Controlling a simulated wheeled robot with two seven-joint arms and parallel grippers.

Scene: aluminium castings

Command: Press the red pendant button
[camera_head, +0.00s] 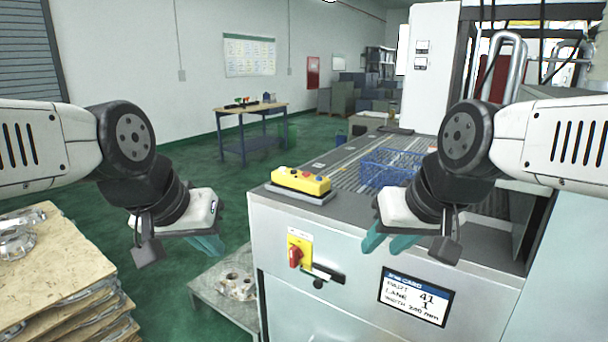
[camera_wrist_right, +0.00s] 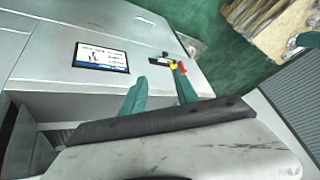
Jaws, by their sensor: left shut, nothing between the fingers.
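The yellow pendant box (camera_head: 300,181) lies on a grey base on the near left corner of the machine's top. Small coloured buttons, red among them, sit on its upper face; they are too small to tell fully apart. My left gripper (camera_head: 208,246) is shut and empty, left of the machine and lower than the pendant. My right gripper (camera_head: 380,247) is open and empty in front of the machine's front panel, right of and below the pendant. Its two teal fingers stand apart in the right wrist view (camera_wrist_right: 160,74), where the pendant is not seen.
The front panel carries a red rotary switch (camera_head: 294,256) on a yellow plate and a label screen (camera_head: 415,297). A blue crate (camera_head: 388,168) stands on the machine top. Stacked boards (camera_head: 60,262) with castings stand at left. A casting (camera_head: 237,286) lies on a low table.

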